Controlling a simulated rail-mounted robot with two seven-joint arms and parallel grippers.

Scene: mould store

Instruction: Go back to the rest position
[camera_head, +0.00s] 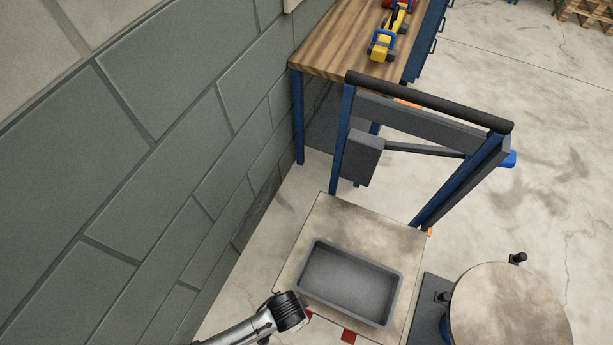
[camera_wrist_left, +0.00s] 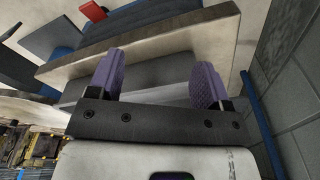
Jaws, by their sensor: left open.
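My left arm comes in at the bottom of the head view, and its dark end is near the front left corner of a grey tray (camera_head: 348,282). The fingers do not show there. In the left wrist view my left gripper (camera_wrist_left: 157,82) is open, with two purple-padded fingers wide apart and nothing held between them. A pale board edge and a grey surface lie beyond the fingers. My right gripper is in neither view.
The tray sits on a pale-topped cart (camera_head: 325,215) with a black push handle (camera_head: 430,100). A grey block wall (camera_head: 150,150) runs along the left. A wooden bench (camera_head: 345,45) holds a yellow and blue tool (camera_head: 381,45). A round-topped drum (camera_head: 510,305) stands at right.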

